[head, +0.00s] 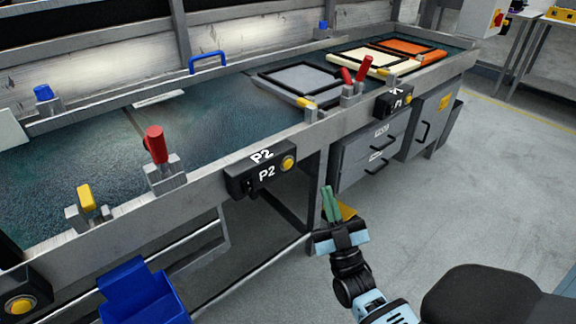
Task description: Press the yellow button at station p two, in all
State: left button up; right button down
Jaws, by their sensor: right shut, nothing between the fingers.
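The yellow button (288,163) sits at the right end of a dark box labelled P2 (247,179) on the front rail of the long bench. My right gripper (331,204) is shut and empty, with green fingers pointing up. In the picture it is below and to the right of the P2 button, apart from it, over the floor side of the bench. My left gripper is not in view.
Another yellow button (408,99) is on the P1 box to the right, and one (19,305) at the lower left. Red clamps (155,145) stand along the rail. A blue bin (140,294) hangs below.

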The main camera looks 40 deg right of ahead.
aim_at(288, 164)
jog(key=w+b, duration=0.4)
jog(key=w, duration=0.4)
jog(key=shift+w+a, duration=0.35)
jog(key=shift+w, duration=0.05)
jog(key=shift+w, duration=0.15)
dwell(1.8)
jog(key=shift+w, duration=0.3)
jog(key=shift+w, duration=0.35)
dwell(0.8)
dwell(0.3)
jog(key=shift+s, duration=0.8)
